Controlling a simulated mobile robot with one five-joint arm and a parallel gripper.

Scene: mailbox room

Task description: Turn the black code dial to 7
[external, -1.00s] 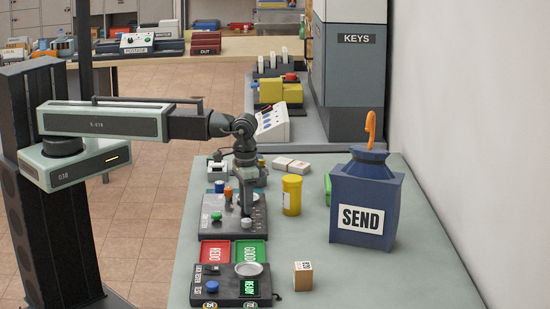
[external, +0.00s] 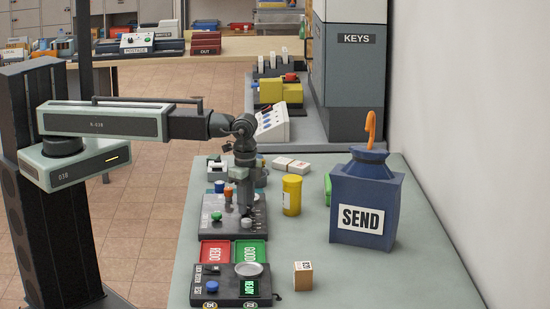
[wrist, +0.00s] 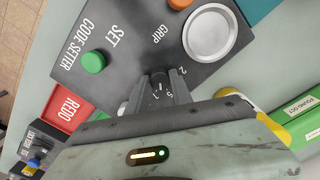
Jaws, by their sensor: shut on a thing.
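The code setter (external: 212,231) is a dark panel on the table, and its lettering shows in the wrist view (wrist: 92,25). The black code dial (wrist: 158,79) sits between my gripper's (wrist: 161,88) two fingers, which are shut on it. Printed digits show around the dial, partly covered by the fingers; I cannot tell which number it points to. In the external view my gripper (external: 243,209) reaches straight down onto the panel and hides the dial. A green button (wrist: 93,62), an orange button (wrist: 179,3) and a round silver dish (wrist: 210,35) are on the panel.
Red REDO (external: 215,251) and green GOOD (external: 251,245) trays lie in front of the panel. A device with a READY display (external: 205,294) is nearer. A yellow bottle (external: 291,195) and a blue SEND box (external: 340,193) stand to the right.

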